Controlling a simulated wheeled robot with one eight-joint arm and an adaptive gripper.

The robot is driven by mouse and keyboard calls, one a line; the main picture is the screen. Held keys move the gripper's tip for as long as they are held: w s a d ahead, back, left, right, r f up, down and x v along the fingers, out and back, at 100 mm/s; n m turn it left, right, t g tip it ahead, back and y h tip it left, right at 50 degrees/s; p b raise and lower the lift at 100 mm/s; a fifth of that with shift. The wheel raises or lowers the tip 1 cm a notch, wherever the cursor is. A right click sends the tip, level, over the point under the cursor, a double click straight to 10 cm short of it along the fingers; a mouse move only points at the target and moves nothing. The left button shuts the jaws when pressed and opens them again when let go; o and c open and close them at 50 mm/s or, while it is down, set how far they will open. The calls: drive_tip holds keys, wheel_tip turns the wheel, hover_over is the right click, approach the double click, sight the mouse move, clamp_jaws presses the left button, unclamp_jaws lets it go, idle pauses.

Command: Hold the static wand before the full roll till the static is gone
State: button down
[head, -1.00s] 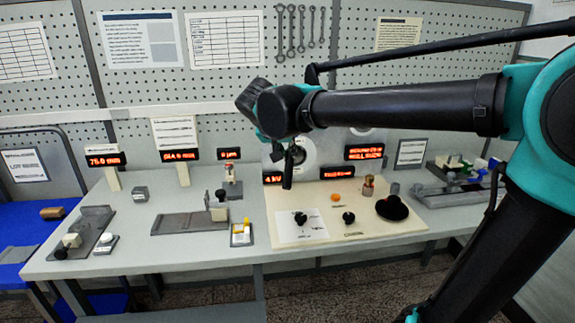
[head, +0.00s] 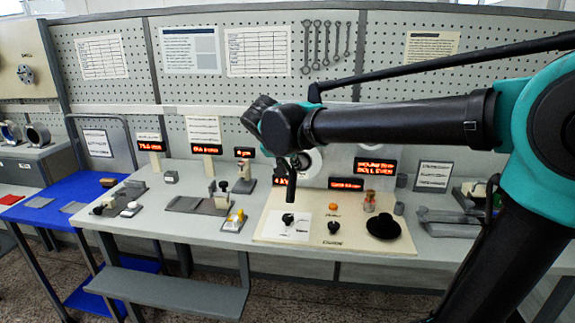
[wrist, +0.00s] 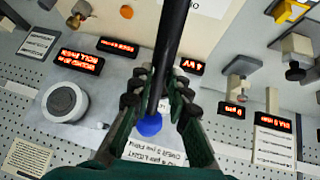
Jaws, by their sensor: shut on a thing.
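My gripper (wrist: 155,85) is shut on the static wand, a slim black bar (wrist: 171,40). In the head view the wand (head: 291,188) hangs down from my gripper (head: 298,160) above the cream board. In the head view the roll (head: 314,162) is partly hidden behind my gripper. A red-lit display (wrist: 192,66) beside the wand seems to read 4 kV.
The cream board (head: 265,235) bears two black knobs, an orange button (head: 333,207), a copper-coloured part (head: 369,202) and a black dish (head: 383,228). A larger red-lit display (head: 376,167) stands behind. Gauges and blocks stand on the bench to the left.

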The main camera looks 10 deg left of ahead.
drive_tip(key=shift+x, duration=0.85)
drive_tip(key=w+a+x, duration=0.1)
drive_tip(key=x, duration=0.7)
drive_tip(key=shift+r, duration=0.15)
drive_tip(key=shift+a, duration=0.15)
drive_tip(key=shift+s, duration=0.1)
idle(4.1)
